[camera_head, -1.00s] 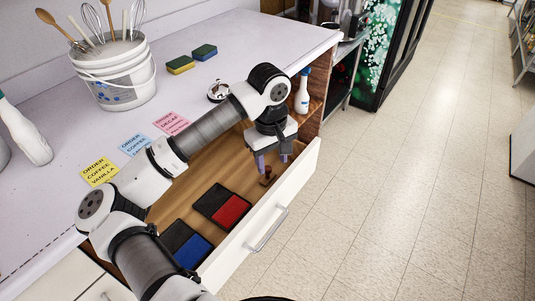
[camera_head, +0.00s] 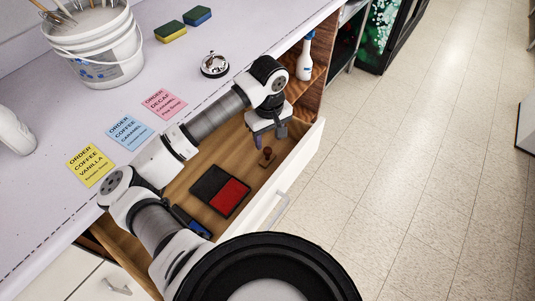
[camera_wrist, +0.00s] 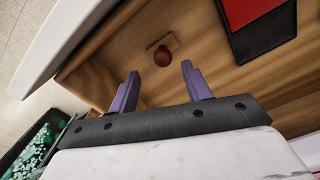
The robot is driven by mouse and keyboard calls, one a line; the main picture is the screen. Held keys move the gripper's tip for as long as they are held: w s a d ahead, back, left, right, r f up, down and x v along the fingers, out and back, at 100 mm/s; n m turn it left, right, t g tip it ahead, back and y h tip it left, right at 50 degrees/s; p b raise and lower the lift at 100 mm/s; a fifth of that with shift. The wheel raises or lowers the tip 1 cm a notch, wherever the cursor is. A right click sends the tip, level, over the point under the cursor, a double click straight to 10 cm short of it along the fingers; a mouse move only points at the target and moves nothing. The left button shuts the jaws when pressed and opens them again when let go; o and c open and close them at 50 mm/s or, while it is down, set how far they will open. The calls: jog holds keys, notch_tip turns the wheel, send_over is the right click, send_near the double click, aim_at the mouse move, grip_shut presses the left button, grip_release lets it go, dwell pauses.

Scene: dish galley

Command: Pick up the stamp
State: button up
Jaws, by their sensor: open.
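The stamp (camera_head: 267,157), small with a brown wooden handle, stands in the open wooden drawer near its front wall, right of the red ink pad. In the wrist view the stamp (camera_wrist: 162,56) shows from above, with its round handle top over a rectangular base. My gripper (camera_head: 270,136) is above the drawer, close to the stamp. In the wrist view its two purple fingers (camera_wrist: 160,78) are apart with nothing between them, and the stamp lies just beyond their tips, roughly centred between them.
The red ink pad (camera_head: 220,191) and a partly hidden blue ink pad (camera_head: 190,224) lie in the drawer. The drawer front (camera_head: 283,181) is a raised white wall near the stamp. A bell (camera_head: 214,65), order notes (camera_head: 129,131) and a bucket (camera_head: 100,60) are on the counter.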

aim_at(268, 149)
jog(key=shift+s+f+p, duration=0.1)
jog(key=shift+f+p, duration=0.45)
jog(key=shift+f, duration=0.2)
jog(key=shift+s+a+f+p, duration=0.15)
jog(key=shift+f+p, duration=0.6)
jog(key=shift+f, duration=1.3)
jog(key=c, duration=1)
jog(key=shift+c, duration=0.2)
notch_tip(268, 149, up, 20)
jog(key=b, duration=0.4)
jog(key=shift+b, duration=0.4)
